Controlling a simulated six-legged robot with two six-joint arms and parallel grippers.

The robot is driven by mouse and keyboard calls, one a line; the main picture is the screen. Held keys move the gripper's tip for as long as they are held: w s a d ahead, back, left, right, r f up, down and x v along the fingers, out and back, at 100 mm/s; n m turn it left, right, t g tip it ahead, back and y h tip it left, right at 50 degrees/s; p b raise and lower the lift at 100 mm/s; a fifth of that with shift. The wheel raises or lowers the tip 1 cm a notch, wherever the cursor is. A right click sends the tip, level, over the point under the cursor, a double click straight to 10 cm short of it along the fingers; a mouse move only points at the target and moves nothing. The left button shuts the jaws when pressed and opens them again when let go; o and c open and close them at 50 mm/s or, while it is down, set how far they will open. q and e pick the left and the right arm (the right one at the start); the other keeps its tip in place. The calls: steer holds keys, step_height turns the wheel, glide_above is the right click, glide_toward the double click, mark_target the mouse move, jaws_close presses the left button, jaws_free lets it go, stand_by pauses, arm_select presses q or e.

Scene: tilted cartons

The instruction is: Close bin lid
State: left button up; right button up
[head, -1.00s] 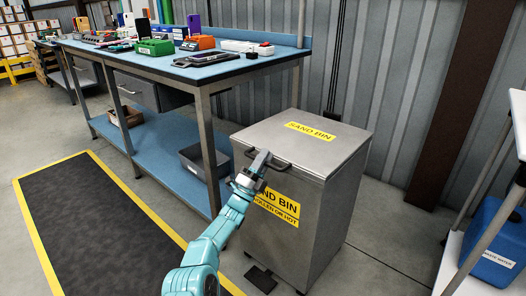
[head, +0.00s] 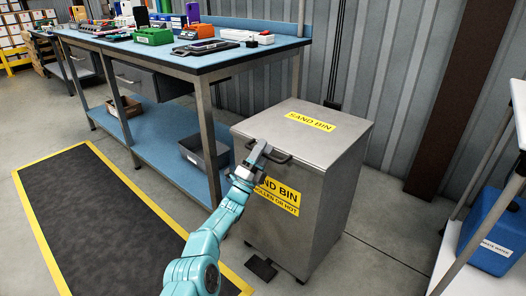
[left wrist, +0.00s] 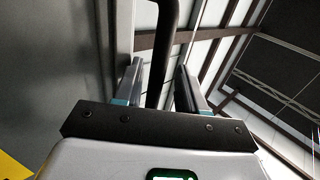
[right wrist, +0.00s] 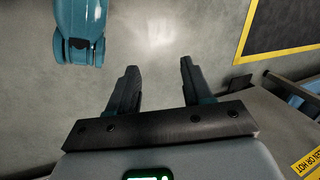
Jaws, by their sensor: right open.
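The grey metal sand bin (head: 318,205) stands right of the bench. Its flat lid (head: 338,133), with a yellow SAND BIN label, lies level on the body, with no gap that I can see. The black bar handle (head: 284,159) is at the lid's front edge. My left gripper (head: 262,149) is at the handle's left part. In the left wrist view, the fingers of the left gripper (left wrist: 160,85) are apart, with the dark handle (left wrist: 164,45) between them and space beside it. My right gripper (right wrist: 157,85) is open and empty above the floor; the head view does not show it.
A blue-topped workbench (head: 190,58) with tools stands left of the bin, a grey tray (head: 203,152) on its lower shelf. A pedal (head: 260,268) sits at the bin's foot. A black mat (head: 95,215) lies at left. A blue container (head: 490,232) is at right.

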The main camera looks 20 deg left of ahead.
arm_select(q)
steer(key=shift+s+p, duration=0.1)
steer(key=shift+p, duration=0.25)
steer(key=p+v, duration=0.7)
steer(key=v, duration=0.9)
steer(key=shift+f, duration=0.15)
arm_select(e)
step_height(320, 180, up, 7)
steer(key=s+a, duration=0.1)
steer(key=shift+s+r+n, duration=0.15)
steer(key=shift+n, duration=0.15)
steer(key=shift+a, duration=0.1)
